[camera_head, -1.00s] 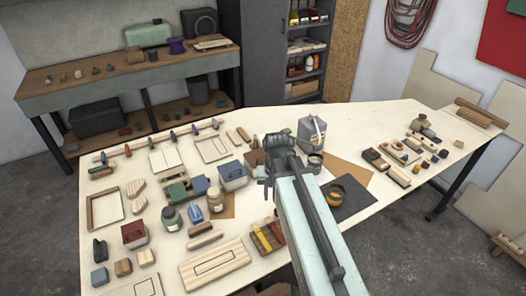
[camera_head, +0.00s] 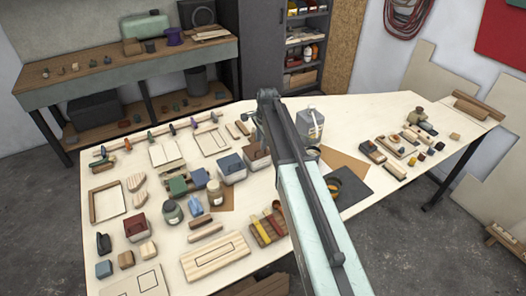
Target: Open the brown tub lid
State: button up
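The brown tub (camera_head: 256,157) stands just right of a blue-lidded tub, past the middle of the workbench. It has a brown lid on a pale body, and my arm covers its right side. The lid looks seated, but its edge is too small to tell for certain. My gripper (camera_head: 262,118) is at the far end of my arm, above and just beyond the brown tub. Its fingers are mostly hidden by the arm, so I cannot see whether they are open or touching the lid.
The blue-lidded tub (camera_head: 231,168) is close on the left, with a jar (camera_head: 215,193) in front. A grey can (camera_head: 310,122) stands to the right behind my arm. A red-lidded tub (camera_head: 135,227) is at the left. The bench's far right-centre (camera_head: 365,112) is clear.

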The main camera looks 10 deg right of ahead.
aim_at(260, 150)
jog(key=f, duration=0.1)
jog(key=f+b, duration=0.2)
jog(key=f, duration=0.1)
jog(key=shift+w+a, duration=0.1)
jog(key=shift+w, duration=0.25)
jog(key=shift+r, duration=0.2)
grip_shut()
dwell(0.6)
